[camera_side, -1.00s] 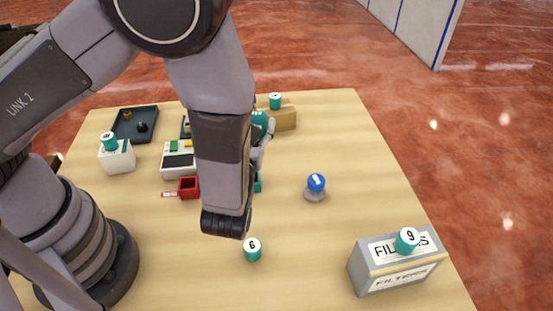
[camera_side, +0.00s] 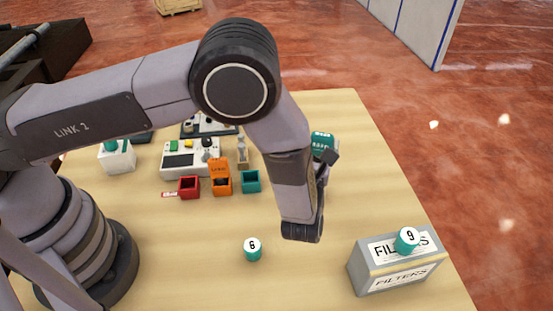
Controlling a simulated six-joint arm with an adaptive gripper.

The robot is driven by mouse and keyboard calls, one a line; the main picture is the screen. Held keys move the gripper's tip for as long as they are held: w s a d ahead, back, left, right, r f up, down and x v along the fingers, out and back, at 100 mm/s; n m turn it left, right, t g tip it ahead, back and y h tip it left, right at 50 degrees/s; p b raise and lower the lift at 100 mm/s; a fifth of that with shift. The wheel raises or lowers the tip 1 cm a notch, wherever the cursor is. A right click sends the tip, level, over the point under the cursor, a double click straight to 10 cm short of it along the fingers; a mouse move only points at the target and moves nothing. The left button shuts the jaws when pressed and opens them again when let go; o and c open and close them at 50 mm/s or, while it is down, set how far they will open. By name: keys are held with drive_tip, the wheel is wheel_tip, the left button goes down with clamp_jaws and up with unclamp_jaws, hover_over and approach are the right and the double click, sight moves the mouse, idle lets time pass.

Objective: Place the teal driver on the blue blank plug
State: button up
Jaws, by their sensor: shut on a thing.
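My gripper (camera_side: 328,158) is at the right of the table, partly hidden behind my own arm. It is shut on the teal driver (camera_side: 322,139), a teal piece with white lettering, which shows above the fingers. The blue blank plug, a blue ball-like top on a grey base in the earlier frame, is hidden behind my arm and gripper now. The gap between the driver and the plug cannot be seen.
A teal cylinder marked 6 (camera_side: 253,250) stands near the front. A grey FILTERS box (camera_side: 393,264) bears a teal cylinder marked 9 (camera_side: 407,240). Red (camera_side: 189,188), orange (camera_side: 221,182) and teal (camera_side: 251,182) open boxes stand by a white panel (camera_side: 178,160).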

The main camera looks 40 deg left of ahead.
drive_tip(key=shift+f, duration=1.55)
drive_tip(key=shift+f, duration=0.15)
drive_tip(key=o, duration=1.2)
drive_tip(key=shift+o, duration=0.2)
